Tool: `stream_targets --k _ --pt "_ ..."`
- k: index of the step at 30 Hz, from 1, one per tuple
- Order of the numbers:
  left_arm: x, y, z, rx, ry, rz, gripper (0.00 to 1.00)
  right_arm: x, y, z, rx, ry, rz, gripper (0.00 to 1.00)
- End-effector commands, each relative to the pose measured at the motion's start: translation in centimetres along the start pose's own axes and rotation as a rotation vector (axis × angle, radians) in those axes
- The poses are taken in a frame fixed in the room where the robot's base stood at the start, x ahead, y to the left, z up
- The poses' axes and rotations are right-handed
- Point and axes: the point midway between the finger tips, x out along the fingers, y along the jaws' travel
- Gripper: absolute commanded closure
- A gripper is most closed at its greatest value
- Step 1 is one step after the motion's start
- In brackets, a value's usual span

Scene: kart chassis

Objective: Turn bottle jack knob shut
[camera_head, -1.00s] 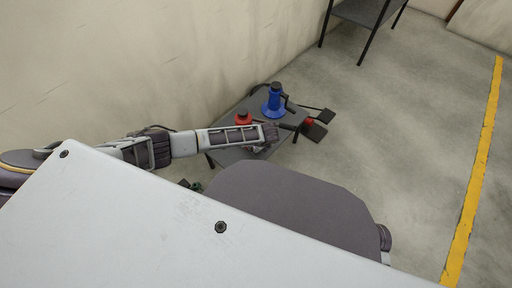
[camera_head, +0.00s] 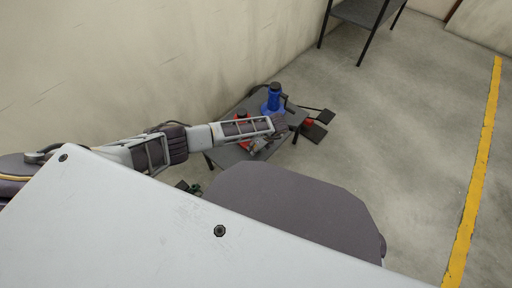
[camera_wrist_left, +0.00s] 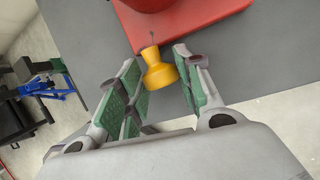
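The red bottle jack (camera_wrist_left: 185,20) stands on a grey table, its square base at the top of the left wrist view. Its yellow knob (camera_wrist_left: 160,76) sticks out towards my left gripper (camera_wrist_left: 160,92). The two green-padded fingers stand on either side of the knob, apart, with a visible gap at the right; I cannot tell whether the left finger touches it. In the head view the red jack (camera_head: 241,117) is mostly hidden behind my left forearm, and the knob cannot be made out clearly. My right gripper is not in view.
The wall is close behind. A dark shelf (camera_head: 362,12) stands farther off; floor at right is clear.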

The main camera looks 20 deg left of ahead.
Motion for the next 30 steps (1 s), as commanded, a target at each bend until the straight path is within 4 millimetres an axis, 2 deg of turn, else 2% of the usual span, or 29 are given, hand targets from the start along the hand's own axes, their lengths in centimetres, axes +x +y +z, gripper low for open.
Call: stream_targets --k 1,3,17,23,30 --pt "0.0 0.0 0.0 0.000 0.000 0.000 0.54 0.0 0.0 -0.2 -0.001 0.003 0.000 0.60" --pt "0.0 0.0 0.0 0.000 0.000 -0.001 0.46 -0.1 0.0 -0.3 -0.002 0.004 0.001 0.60" --pt "-0.4 -0.1 0.0 0.000 0.000 -0.003 0.46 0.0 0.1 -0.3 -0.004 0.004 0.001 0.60" --pt "-1.6 -0.1 0.0 0.001 0.000 -0.003 0.46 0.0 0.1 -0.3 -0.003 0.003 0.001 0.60" --pt "-4.7 -0.1 0.1 0.000 -0.001 -0.005 0.46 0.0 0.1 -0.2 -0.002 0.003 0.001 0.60"
